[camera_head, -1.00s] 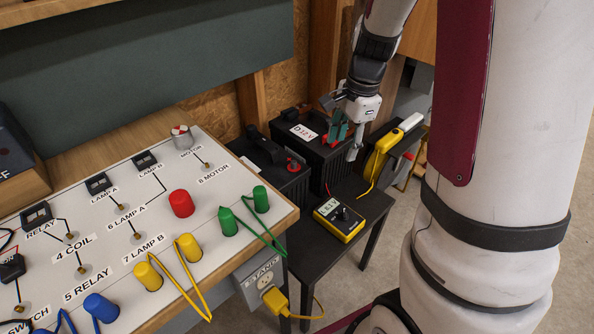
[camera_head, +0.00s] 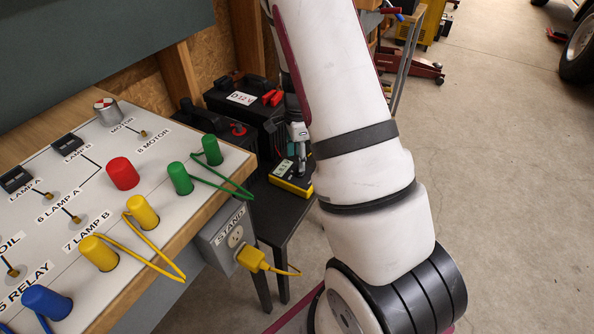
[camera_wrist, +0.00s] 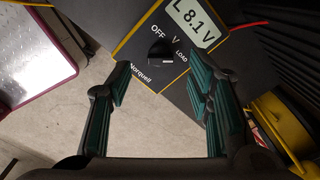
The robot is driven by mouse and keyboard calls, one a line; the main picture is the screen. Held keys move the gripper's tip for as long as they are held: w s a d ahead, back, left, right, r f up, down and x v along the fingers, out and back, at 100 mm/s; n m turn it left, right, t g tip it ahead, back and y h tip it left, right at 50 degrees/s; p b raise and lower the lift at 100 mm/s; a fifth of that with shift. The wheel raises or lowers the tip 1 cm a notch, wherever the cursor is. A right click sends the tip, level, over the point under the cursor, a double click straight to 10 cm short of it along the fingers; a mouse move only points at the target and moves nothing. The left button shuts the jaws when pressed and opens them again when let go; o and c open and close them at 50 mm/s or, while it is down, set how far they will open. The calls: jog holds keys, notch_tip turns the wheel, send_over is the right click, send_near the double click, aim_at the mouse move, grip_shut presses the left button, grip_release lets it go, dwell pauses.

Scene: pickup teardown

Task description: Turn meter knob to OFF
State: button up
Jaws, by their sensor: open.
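The yellow-edged meter (camera_head: 291,178) lies on a small dark table beside the bench. In the wrist view the meter (camera_wrist: 140,62) shows a display reading "L 8.1 V" (camera_wrist: 196,22) and a black knob (camera_wrist: 161,53) among the labels OFF, V and LOAD. The knob's white mark seems to point toward LOAD. My gripper (camera_wrist: 163,90) is open, its green-padded fingers on either side of the view below the knob, with nothing between them. In the head view my gripper (camera_head: 299,152) is just above the meter, partly hidden by my arm.
The bench panel (camera_head: 130,205) with coloured knobs and wires is at left. A yellow plug (camera_head: 252,258) sits in the stand outlet. Open floor (camera_head: 510,170) lies at right.

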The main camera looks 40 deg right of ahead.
notch_tip(320, 180, down, 5)
jog(key=shift+b, duration=0.65)
grip_shut()
